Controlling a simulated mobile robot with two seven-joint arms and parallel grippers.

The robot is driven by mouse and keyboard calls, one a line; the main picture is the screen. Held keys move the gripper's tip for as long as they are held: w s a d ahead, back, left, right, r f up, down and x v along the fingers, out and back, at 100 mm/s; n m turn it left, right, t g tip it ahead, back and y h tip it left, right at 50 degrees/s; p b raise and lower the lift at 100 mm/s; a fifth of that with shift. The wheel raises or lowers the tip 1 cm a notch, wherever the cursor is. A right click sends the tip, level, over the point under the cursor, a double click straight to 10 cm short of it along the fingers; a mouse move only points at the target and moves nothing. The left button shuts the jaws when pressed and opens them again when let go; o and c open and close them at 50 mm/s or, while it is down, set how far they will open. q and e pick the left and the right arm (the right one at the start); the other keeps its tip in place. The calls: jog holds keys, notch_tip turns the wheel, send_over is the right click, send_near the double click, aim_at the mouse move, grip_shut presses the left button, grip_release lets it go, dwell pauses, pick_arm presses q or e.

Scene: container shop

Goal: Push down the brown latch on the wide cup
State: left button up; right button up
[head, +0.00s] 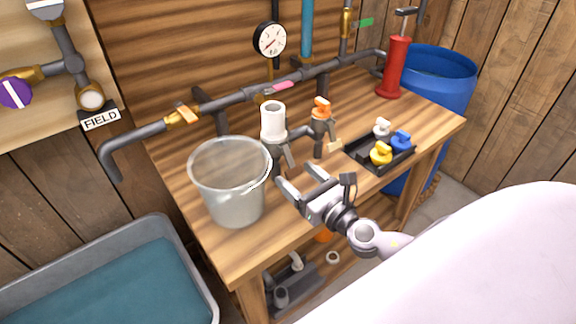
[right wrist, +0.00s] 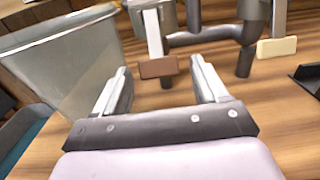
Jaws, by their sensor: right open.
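The wide cup is a white and grey upright fitting (head: 273,122) on the pipework above the workbench, beside a clear bucket. Its grey lever (head: 289,153) hangs down toward my right gripper. In the right wrist view, the lever ends in a brown latch (right wrist: 158,68), which hangs slanted out from the cup. My right gripper (head: 298,177) is open and empty, its fingers pointing at the cup. In the wrist view the latch shows between the two fingertips (right wrist: 160,76), seemingly just beyond them; contact cannot be told. My left gripper is not in view.
The clear bucket (head: 226,190) stands close left of the gripper. An orange-topped fitting (head: 321,118) with a cream latch (head: 334,147) is to the right. A black tray (head: 359,156) holds coloured caps.

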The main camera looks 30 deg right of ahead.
aim_at(289, 169)
jog(key=shift+w+a, duration=0.2)
jog(key=shift+w, duration=1.75)
